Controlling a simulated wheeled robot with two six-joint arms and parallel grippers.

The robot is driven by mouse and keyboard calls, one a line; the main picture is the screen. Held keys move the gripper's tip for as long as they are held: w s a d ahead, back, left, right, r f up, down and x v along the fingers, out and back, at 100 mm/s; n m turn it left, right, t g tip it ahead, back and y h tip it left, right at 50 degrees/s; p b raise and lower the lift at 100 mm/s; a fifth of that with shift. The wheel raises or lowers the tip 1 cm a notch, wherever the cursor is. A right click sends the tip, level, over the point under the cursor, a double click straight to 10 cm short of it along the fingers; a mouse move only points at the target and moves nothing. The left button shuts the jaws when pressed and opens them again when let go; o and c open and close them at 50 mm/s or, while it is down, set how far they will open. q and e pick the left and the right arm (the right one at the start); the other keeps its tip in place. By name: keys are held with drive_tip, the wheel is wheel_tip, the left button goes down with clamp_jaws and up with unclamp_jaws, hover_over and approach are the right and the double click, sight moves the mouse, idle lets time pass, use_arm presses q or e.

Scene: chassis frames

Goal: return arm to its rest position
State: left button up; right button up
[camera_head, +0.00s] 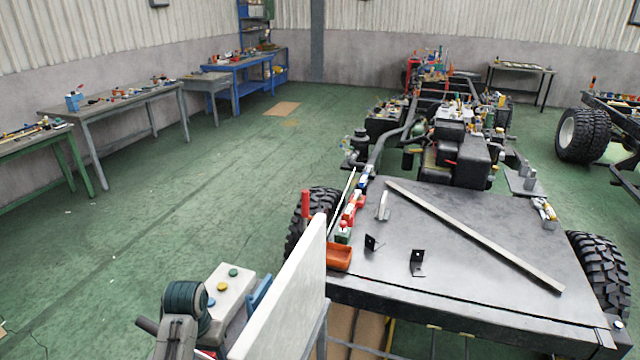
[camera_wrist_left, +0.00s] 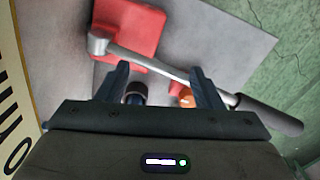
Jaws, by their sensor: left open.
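My left gripper (camera_wrist_left: 158,69) shows in the left wrist view with its two dark blue fingers apart. It is open and holds nothing. A hammer (camera_wrist_left: 165,66) with a grey head and black handle lies across the picture just ahead of the fingertips. I cannot tell whether the fingertips touch it. Its head is over a red block (camera_wrist_left: 130,28) on a grey surface (camera_wrist_left: 215,45). A small dark round thing and an orange thing show partly between the fingers. I cannot make out the left gripper in the head view. My right gripper is in neither view.
A pale upright panel (camera_head: 285,295) and a light box with coloured buttons (camera_head: 230,290) stand at the lower front. The chassis's flat plate (camera_head: 400,245) holds a long bar (camera_head: 470,235) and brackets (camera_head: 417,262). Workbenches (camera_head: 110,105) line the left wall. The green floor between is largely clear.

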use_arm(q)
drive_tip(key=s+a+t, duration=0.1)
drive_tip(key=s+t, duration=0.3)
drive_tip(key=s, duration=2.4)
wheel_tip(320, 180, down, 36)
drive_tip(key=a+g+y+b, duration=0.1)
drive_tip(key=a+g+b, duration=0.15)
drive_tip(key=b, duration=0.55)
drive_tip(key=s+f+b, duration=0.2)
drive_tip(key=s+f, duration=0.4)
drive_tip(key=f, duration=0.3)
drive_tip(key=s+a+f+b, duration=0.1)
drive_tip(key=s+f+b, duration=0.1)
drive_tip(key=s+f, duration=0.4)
drive_tip(key=s+f+b, duration=0.2)
drive_tip(key=s+f, duration=0.4)
drive_tip(key=f, duration=0.6)
drive_tip(key=shift+s+a+f+n, duration=0.2)
drive_tip(key=shift+f+n, duration=0.1)
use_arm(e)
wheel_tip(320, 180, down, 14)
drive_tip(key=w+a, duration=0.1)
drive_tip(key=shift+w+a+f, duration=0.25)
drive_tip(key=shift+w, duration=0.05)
